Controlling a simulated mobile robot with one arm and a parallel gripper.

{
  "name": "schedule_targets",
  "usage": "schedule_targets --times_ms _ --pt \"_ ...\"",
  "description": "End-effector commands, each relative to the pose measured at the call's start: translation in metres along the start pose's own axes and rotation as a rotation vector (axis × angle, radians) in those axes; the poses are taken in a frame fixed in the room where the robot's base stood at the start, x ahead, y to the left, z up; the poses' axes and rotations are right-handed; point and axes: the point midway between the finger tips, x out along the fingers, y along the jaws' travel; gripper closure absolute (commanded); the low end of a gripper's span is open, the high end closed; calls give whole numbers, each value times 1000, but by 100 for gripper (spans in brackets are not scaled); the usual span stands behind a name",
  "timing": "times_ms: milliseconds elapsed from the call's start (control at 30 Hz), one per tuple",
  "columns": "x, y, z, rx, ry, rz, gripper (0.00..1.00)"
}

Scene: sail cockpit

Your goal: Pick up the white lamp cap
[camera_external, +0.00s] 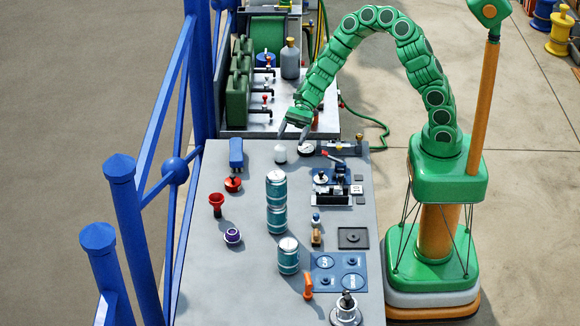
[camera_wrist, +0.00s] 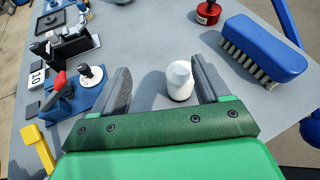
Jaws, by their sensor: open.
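The white lamp cap (camera_external: 280,153) stands upright on the grey table near its far edge. In the wrist view the white cap (camera_wrist: 180,80) shows between the two fingers, closer to the right finger. My gripper (camera_external: 293,132) is open and empty, with its fingers pointing down just above and to the right of the cap. In the wrist view my gripper (camera_wrist: 160,68) has its grey fingers spread wide, and neither is seen gripping the cap. How much height is left between the fingertips and the table cannot be told.
A blue brush (camera_wrist: 264,48) lies right of the cap in the wrist view, with a red knob (camera_wrist: 208,12) beyond it. Teal cans (camera_external: 276,187) stand farther along the table (camera_external: 225,285).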

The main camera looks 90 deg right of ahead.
Motion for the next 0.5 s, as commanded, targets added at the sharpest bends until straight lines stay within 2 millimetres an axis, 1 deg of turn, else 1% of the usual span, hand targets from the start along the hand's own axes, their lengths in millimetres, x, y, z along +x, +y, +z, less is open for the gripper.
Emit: schedule_targets --times_ms 33,100,200,367,500 --pt "-1 -6 -10 38 -2 -20 24" --pt "-2 -13 -20 77 -2 -40 24" --pt "-3 -19 -30 114 -3 -61 24" --pt "0 -22 -34 132 -4 -71 24" --pt "10 -22 -33 130 -5 -69 24"
